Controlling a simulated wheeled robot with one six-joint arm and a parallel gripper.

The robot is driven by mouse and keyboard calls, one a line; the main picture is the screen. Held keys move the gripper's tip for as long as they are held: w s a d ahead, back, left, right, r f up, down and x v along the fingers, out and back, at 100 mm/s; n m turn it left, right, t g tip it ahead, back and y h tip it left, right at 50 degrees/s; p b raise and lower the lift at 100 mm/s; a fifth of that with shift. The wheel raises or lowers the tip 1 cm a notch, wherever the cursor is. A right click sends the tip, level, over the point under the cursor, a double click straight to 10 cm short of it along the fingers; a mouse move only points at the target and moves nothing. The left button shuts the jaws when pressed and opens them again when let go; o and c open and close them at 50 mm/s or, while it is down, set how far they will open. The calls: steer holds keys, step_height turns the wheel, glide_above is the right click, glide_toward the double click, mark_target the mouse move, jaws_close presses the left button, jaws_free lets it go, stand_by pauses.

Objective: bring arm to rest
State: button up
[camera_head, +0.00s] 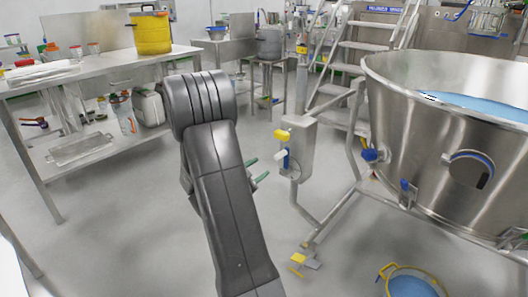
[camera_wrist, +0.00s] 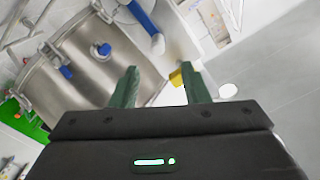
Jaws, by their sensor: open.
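My arm (camera_head: 225,190) rises from the bottom middle of the head view in dark grey links. My gripper shows in the wrist view (camera_wrist: 161,88) with two green fingers apart and nothing between them. In the head view only the green fingertips (camera_head: 256,172) show, to the right of my arm link; the rest of the gripper is hidden behind the link. The gripper is in free air and touches nothing that I can see.
A large steel bowl (camera_head: 440,150) on a tubular frame stands at the right, beside a post with a yellow-topped box (camera_head: 298,150). A blue-lined bucket (camera_head: 410,285) is on the floor below. A steel table (camera_head: 100,75) with a yellow bucket (camera_head: 152,34) stands left. Steps (camera_head: 350,60) are behind.

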mark_target(284, 154)
steer(key=b+x, duration=0.2)
steer(key=x, duration=1.1)
steer(key=shift+w+d+f+b, duration=0.1)
steer(key=shift+w+d+b, duration=0.05)
steer(key=shift+d+b, duration=0.2)
steer(key=shift+d+f+b, duration=0.1)
steer(key=shift+d+b, duration=0.1)
steer(key=shift+b, duration=0.1)
steer(key=shift+s+d+b, duration=0.25)
steer(key=shift+s+b, duration=0.05)
steer(key=shift+b, duration=0.05)
